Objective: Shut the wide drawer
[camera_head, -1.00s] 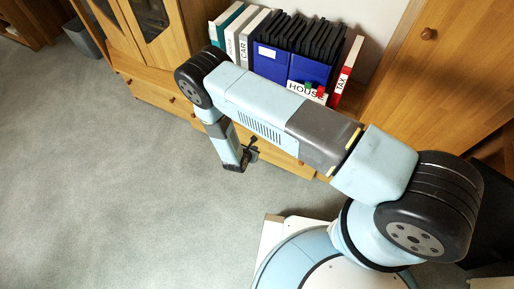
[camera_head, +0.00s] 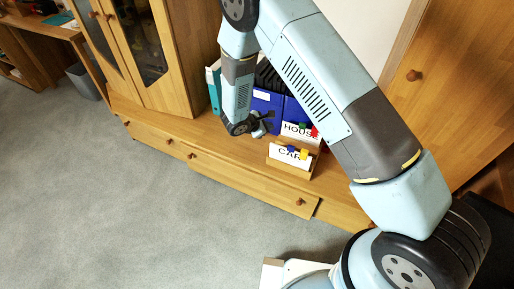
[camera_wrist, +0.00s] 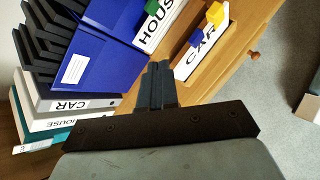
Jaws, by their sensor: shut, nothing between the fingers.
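The wide drawer (camera_head: 245,182) is the long wooden front low in the cabinet, with a round knob near each end. Its right end seems to stand out a little from the cabinet; how far is hard to tell. My gripper (camera_head: 268,119) is shut and empty, above the cabinet's low top and in front of the blue binders, well above the drawer. In the wrist view the shut fingers (camera_wrist: 160,77) point towards the binders and card boxes. The drawer's inside is not visible.
Card boxes marked HOUSE (camera_head: 299,133) and CAR (camera_head: 289,156) stand on the low top beside blue binders (camera_head: 267,104). A glass-doored cupboard (camera_head: 140,45) rises at left. The grey carpet (camera_head: 130,220) in front is clear.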

